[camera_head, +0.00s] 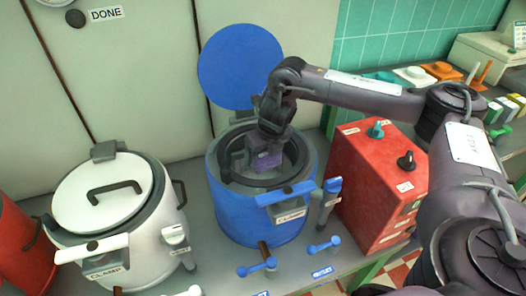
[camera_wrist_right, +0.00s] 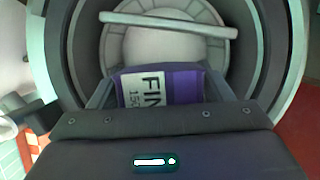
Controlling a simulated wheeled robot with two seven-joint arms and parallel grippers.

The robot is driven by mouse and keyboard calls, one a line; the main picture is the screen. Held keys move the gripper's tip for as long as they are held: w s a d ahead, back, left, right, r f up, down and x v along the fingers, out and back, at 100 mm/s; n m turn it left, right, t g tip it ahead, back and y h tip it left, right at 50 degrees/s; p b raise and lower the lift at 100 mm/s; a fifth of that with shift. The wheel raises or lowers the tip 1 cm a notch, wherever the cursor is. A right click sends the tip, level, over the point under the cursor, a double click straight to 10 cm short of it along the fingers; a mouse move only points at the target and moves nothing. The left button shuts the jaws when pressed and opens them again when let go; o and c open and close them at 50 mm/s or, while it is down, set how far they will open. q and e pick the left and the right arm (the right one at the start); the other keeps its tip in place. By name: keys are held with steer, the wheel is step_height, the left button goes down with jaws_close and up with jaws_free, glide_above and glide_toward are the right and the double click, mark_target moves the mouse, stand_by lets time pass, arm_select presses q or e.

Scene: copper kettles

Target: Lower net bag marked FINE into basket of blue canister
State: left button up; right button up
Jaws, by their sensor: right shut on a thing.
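The blue canister (camera_head: 262,210) stands open on the bench in the head view, with its round blue lid (camera_head: 240,66) raised behind it. Its grey inside, the basket (camera_wrist_right: 115,45), shows in the right wrist view with a pale bar across it. My right gripper (camera_head: 268,152) reaches down into the canister's mouth. It is shut on a purple net bag (camera_head: 266,161) with a white label; the wrist view shows the bag (camera_wrist_right: 182,86) with "FIN" readable and the rest cut off. I cannot tell whether the bag touches the basket. My left gripper is not in view.
A white canister (camera_head: 78,198) with its lid shut stands to the left. A red box with knobs (camera_head: 375,185) stands close on the right. Blue handles (camera_head: 257,267) lie along the bench front. A wall stands behind.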

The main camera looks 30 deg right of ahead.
steer(key=o, duration=1.1)
steer(key=shift+c, duration=0.2)
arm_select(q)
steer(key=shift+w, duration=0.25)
arm_select(e)
steer(key=shift+o, duration=0.4)
steer(key=shift+r, duration=0.15)
steer(key=v, duration=0.6)
steer(key=shift+r+p, duration=0.3)
steer(key=shift+p, duration=0.05)
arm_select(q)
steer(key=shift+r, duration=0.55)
arm_select(e)
steer(key=shift+s+r, duration=0.3)
steer(key=shift+r, duration=0.15)
